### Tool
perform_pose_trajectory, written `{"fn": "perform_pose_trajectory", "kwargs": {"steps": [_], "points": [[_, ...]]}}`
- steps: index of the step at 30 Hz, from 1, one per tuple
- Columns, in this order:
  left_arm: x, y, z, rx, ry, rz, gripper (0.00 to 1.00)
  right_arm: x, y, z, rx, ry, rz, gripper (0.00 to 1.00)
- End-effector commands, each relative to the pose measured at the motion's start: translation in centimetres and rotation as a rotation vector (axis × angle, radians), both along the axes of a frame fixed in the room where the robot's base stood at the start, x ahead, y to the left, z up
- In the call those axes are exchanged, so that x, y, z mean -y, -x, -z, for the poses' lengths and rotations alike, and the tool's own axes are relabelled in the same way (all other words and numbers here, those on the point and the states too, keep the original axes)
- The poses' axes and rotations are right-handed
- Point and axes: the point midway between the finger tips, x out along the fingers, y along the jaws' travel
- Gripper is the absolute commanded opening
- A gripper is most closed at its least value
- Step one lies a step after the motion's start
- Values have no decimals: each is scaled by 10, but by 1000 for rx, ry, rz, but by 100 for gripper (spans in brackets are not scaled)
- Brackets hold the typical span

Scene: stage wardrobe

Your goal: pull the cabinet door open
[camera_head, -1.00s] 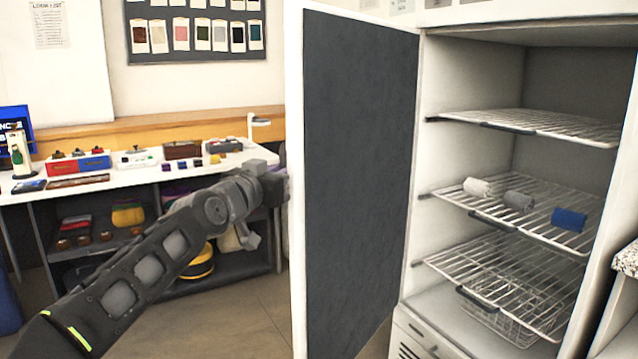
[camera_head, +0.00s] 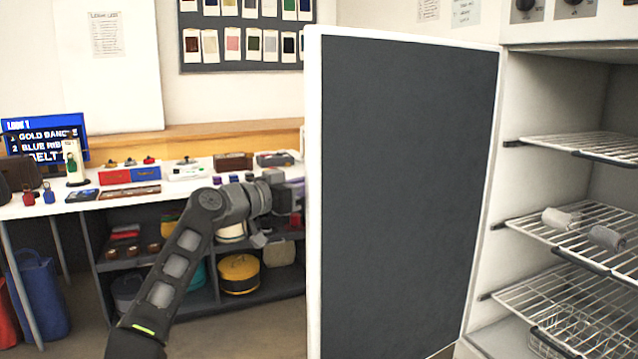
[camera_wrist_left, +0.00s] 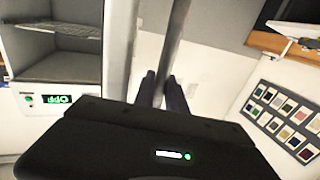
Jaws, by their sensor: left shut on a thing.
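The cabinet door (camera_head: 410,190) stands wide open in the head view, its dark inner panel and white rim facing me. It is hinged at the right, beside the white cabinet (camera_head: 550,95). My left arm reaches to the door's free left edge; the fingertips are hidden behind that edge. In the left wrist view my left gripper (camera_wrist_left: 163,90) is shut on a long grey bar, the door handle (camera_wrist_left: 176,38), with a finger on each side. The cabinet interior (camera_wrist_left: 60,55) also shows there at the left. My right gripper is not in view.
Wire shelves (camera_head: 590,148) fill the cabinet; grey rolls (camera_head: 607,237) lie on the middle one. A white table (camera_head: 200,185) with boxes and a screen (camera_head: 45,135) stands behind my arm, with a dark shelf unit below it. Open floor shows below the arm.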

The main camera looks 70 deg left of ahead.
Motion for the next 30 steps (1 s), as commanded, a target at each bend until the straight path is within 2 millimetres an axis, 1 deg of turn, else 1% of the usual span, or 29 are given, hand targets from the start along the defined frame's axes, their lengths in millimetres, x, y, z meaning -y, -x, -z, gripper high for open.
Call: {"fn": "perform_pose_trajectory", "kwargs": {"steps": [4, 5, 7, 8, 15, 19, 23, 30], "points": [[2, -2, -2, 2, -2, 3, 0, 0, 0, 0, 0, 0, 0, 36], [2, -2, -2, 2, -2, 3, 19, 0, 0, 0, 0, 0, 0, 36], [2, -2, -2, 2, -2, 3, 24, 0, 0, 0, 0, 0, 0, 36], [2, -2, -2, 2, -2, 2, 25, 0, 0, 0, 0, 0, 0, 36], [1, 0, -2, 1, -2, 0, 25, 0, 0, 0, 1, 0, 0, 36], [4, 7, -1, 2, -1, -1, 25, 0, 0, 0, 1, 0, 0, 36], [10, 23, -1, 2, -1, -3, 25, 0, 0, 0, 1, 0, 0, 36], [27, 58, -2, 4, -1, 0, 25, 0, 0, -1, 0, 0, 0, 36]]}}
